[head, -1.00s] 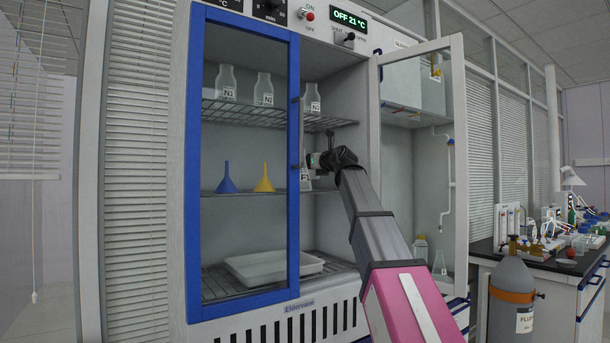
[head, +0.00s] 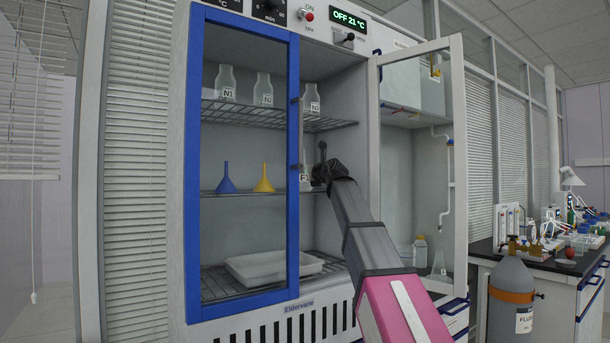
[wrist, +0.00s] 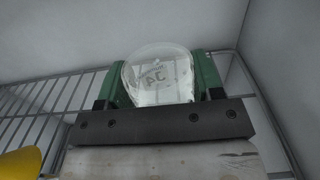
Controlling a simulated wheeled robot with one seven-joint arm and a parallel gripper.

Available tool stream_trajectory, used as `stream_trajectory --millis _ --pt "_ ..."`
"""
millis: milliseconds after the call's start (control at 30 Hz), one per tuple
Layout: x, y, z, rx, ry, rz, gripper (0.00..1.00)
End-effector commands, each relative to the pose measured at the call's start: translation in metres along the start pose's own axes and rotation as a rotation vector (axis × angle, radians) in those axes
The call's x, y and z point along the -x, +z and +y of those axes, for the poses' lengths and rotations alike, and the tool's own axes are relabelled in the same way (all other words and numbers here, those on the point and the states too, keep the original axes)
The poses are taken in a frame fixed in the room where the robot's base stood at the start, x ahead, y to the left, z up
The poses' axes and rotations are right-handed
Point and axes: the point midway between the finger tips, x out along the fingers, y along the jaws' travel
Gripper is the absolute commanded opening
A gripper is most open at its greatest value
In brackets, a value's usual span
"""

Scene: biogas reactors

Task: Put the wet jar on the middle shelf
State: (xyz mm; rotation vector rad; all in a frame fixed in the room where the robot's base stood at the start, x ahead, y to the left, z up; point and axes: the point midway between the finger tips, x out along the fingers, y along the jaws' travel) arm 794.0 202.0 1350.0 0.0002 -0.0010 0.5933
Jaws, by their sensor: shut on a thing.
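A clear jar (wrist: 158,82) with a pale label is clamped between the green fingers of my gripper (wrist: 163,88) in the wrist view. Whether it is wet cannot be told. In the head view my gripper (head: 324,168) is inside the cabinet, at the open right side, near the level of the middle shelf (head: 238,194). The jar is not clearly visible there. I cannot tell whether it touches the shelf. A blue funnel (head: 226,182), a yellow funnel (head: 264,182) and a labelled flask (head: 305,178) stand on the middle shelf, left of my gripper.
The upper shelf (head: 238,112) holds labelled bottles N1 (head: 226,86), N2 (head: 264,90) and another (head: 310,100). A white tray (head: 270,268) lies on the bottom rack. The blue-framed door panel (head: 292,150) borders the opening on the left. A yellow funnel (wrist: 20,163) is at the wrist view's lower left.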

Motion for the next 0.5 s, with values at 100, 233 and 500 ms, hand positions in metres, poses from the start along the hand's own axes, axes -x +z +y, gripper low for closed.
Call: stream_trajectory --millis 100,233,500 --pt "0.0001 -0.0006 0.0000 0.000 0.000 0.000 0.86" --pt "0.0001 -0.0006 0.0001 0.000 0.000 0.000 0.86" --pt "0.0063 0.0010 0.0004 0.000 0.000 0.000 0.86"
